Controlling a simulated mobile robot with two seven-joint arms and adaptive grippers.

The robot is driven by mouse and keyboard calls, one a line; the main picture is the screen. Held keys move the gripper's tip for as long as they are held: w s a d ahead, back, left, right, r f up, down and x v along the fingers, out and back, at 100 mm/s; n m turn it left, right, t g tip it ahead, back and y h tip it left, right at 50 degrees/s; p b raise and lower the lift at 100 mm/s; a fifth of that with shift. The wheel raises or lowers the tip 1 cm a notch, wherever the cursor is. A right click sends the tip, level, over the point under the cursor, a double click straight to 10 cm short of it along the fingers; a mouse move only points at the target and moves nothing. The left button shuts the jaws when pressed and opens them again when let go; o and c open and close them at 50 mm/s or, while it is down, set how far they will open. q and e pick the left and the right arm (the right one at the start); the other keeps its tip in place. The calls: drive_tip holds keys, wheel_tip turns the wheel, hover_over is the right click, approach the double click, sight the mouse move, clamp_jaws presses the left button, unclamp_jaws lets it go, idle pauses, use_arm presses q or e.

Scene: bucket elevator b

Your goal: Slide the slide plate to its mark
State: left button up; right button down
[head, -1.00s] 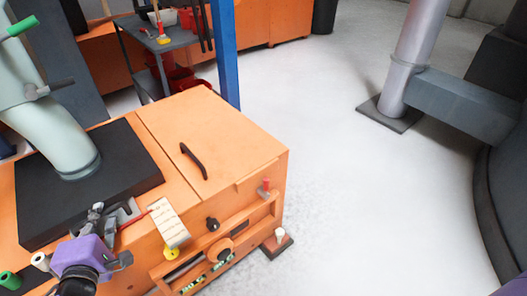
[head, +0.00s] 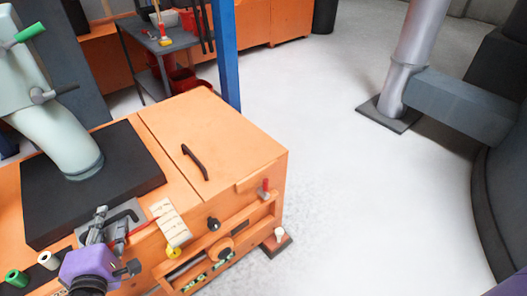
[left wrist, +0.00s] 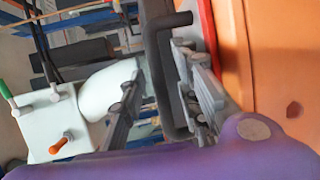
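The slide plate (head: 92,213) is a grey plate on the orange cabinet's top, at the lower left of the head view, beside the black slab. It carries a dark U-shaped handle (head: 124,214), which shows large in the left wrist view (left wrist: 160,75). A red strip (head: 138,228) lies beside the plate; I cannot tell if it is the mark. My left gripper (head: 112,236), with its purple body, is at the handle. In the left wrist view its fingers are apart, one on each side of the handle bar, with a gap visible. A purple sliver at the head view's lower right may be my right gripper.
The orange cabinet (head: 220,145) has a lid handle (head: 194,162) and front knobs. A pale pipe (head: 60,145) rises from the black slab (head: 95,190). A beige label block (head: 172,222) stands right of the plate. The floor to the right is clear up to a column (head: 405,60).

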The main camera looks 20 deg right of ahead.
use_arm(q)
drive_tip(key=shift+s, duration=0.15)
drive_tip(key=v, duration=1.1)
drive_tip(key=shift+s, duration=0.4)
use_arm(e)
drive_tip(key=w, duration=0.2)
drive_tip(key=shift+w+a+t, duration=0.3)
drive_tip(key=shift+s, duration=0.2)
